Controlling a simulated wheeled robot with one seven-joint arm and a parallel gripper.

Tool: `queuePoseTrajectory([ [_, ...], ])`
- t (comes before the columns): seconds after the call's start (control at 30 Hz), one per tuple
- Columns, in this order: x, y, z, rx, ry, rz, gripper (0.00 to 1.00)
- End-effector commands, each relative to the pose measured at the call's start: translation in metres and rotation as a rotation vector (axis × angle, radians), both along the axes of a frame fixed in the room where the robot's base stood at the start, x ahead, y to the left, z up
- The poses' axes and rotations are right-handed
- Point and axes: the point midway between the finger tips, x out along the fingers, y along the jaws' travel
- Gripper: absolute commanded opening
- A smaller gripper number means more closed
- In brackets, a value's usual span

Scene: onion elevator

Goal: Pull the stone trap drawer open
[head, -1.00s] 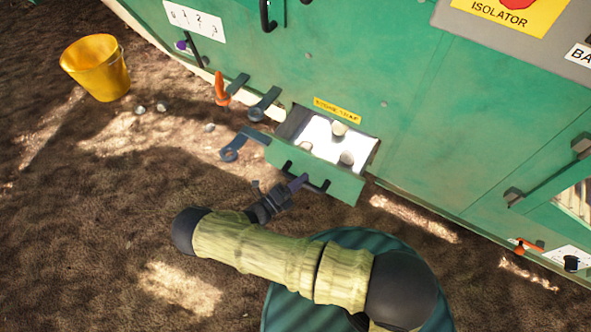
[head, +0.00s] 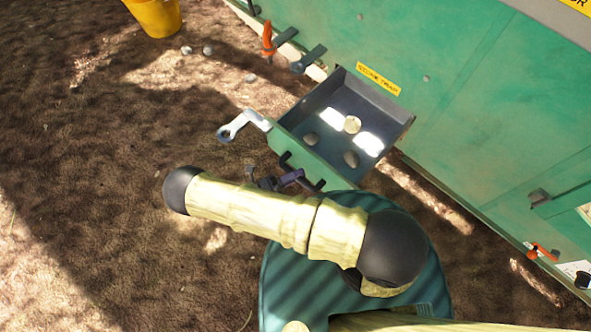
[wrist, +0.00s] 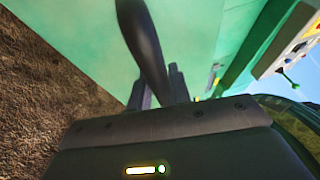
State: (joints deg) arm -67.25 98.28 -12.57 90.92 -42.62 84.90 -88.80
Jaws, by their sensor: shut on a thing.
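The stone trap drawer (head: 309,160) sticks well out of the green machine wall in the head view, with its dark tray showing. Three stones (head: 352,124) lie in the tray. The yellow stone trap label (head: 378,79) is on the wall above it. My gripper (head: 290,179) is at the drawer's front face, shut on its dark handle. The arm partly hides the grip in the head view. In the wrist view, the dark handle bar (wrist: 143,40) runs between the gripper's fingers.
An orange-handled lever (head: 268,38) and a dark lever (head: 309,59) are on the wall. A yellow bucket (head: 155,15) and several loose stones (head: 208,50) are on the bare ground.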

Motion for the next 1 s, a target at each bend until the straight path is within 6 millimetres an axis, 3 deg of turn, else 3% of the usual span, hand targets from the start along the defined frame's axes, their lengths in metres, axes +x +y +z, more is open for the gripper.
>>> queuePoseTrajectory([
  [0.47, -0.0072, -0.0044, -0.0009, -0.007, 0.004, -0.026, 0.0],
  [0.5, -0.007, -0.0044, -0.0009, -0.007, 0.004, -0.026, 0.28],
  [0.57, -0.0066, -0.0039, -0.0009, -0.006, 0.004, -0.024, 0.39],
  [1.0, -0.0043, -0.0004, -0.0003, -0.001, -0.001, -0.015, 0.41],
])
